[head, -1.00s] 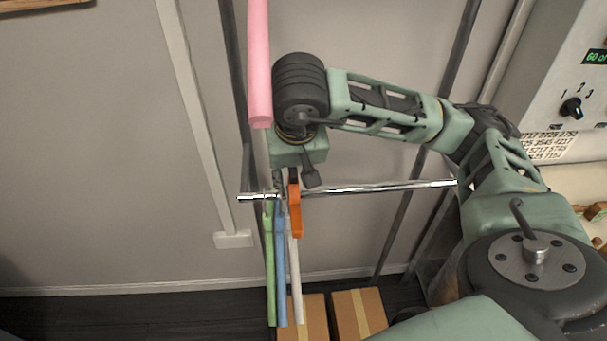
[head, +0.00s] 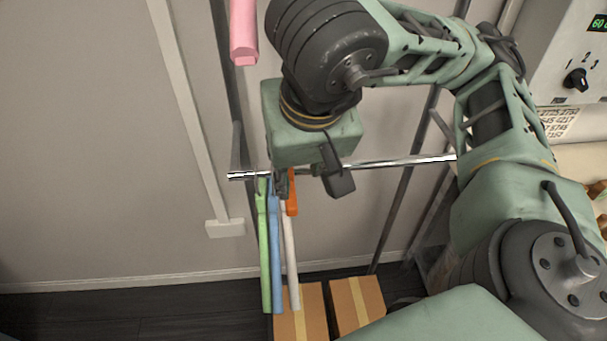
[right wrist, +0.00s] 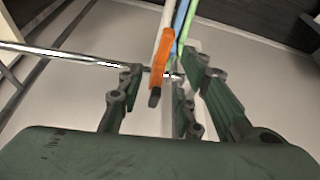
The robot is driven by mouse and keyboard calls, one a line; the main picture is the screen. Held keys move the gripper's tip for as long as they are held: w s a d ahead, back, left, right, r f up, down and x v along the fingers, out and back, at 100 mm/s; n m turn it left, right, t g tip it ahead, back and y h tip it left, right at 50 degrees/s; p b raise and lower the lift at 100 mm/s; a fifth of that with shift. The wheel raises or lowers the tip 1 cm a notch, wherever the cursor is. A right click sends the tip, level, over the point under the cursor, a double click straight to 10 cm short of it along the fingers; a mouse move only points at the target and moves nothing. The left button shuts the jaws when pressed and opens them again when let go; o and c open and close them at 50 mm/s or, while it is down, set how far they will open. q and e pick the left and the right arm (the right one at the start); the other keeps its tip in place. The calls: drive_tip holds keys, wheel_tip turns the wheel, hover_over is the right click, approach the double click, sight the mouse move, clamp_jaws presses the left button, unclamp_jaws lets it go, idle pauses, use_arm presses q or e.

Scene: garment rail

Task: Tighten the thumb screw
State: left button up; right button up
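I cannot make out a thumb screw in either view. My right gripper (head: 283,184) points down at the rail's near end in the head view, partly hidden by my wrist. In the right wrist view its fingers (right wrist: 160,78) are spread apart. An orange hanger-like piece (right wrist: 162,55) with a dark tip shows between them, and I cannot tell whether they touch it. The orange piece also shows in the head view (head: 292,205), its upper part hidden by my gripper. The metal rail (head: 400,162) runs right from there. My left gripper is out of view.
A pink bar-like piece (head: 243,30) shows at the top. Two cardboard boxes (head: 357,303) lie below. A panel with a knob (head: 576,80) is at right.

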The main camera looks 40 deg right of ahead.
drive_tip(key=shift+s+a+b, duration=0.25)
drive_tip(key=shift+s+b, duration=0.2)
drive_tip(key=shift+s, duration=0.2)
drive_tip(key=shift+s+a+b, duration=0.25)
drive_tip(key=shift+s+b, duration=0.15)
drive_tip(key=shift+s, duration=0.2)
